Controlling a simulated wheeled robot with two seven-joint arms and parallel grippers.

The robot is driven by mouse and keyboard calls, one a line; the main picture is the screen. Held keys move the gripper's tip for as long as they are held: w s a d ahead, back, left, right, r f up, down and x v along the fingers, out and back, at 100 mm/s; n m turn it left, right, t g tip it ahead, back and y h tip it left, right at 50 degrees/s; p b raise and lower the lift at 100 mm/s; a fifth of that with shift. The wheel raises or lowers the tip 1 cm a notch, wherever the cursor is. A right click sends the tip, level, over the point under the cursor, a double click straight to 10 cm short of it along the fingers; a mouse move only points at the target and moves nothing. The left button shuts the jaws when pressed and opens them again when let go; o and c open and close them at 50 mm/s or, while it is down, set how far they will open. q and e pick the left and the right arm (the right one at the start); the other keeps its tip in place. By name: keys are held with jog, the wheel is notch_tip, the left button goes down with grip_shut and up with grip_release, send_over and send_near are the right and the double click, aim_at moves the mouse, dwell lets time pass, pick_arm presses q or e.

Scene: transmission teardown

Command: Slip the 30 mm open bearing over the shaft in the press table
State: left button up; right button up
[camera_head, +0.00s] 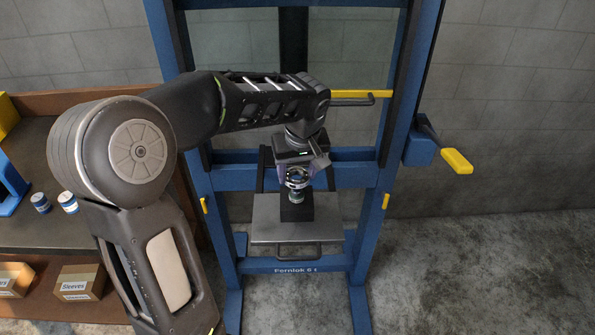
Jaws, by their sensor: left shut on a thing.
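My left gripper (298,172) hangs in the middle of the blue press frame, pointing down, and is shut on the open bearing (297,181), a small shiny ring. A shaft (297,196) stands upright right below, in a dark block on the grey press table (262,228). In this view the bearing overlaps the shaft's upper end. I cannot tell whether the ring is around the shaft or just above it. The gripper partly hides the bearing. My right gripper is not in view.
The blue press frame (416,70) has uprights on both sides of my arm. A yellow-handled lever (457,161) sticks out at its right. At the left is a wooden bench (50,237) with two small cans (68,202) and boxes labelled Sleeves (80,284). The floor at right is clear.

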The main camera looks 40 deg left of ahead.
pick_arm(q)
jog(key=shift+f, duration=0.15)
jog(key=shift+f+b, duration=0.35)
jog(key=shift+b, duration=0.1)
jog(key=shift+f+b, duration=0.9)
jog(key=shift+f, duration=0.05)
jog(key=o, duration=1.6)
jog(key=shift+o, duration=0.2)
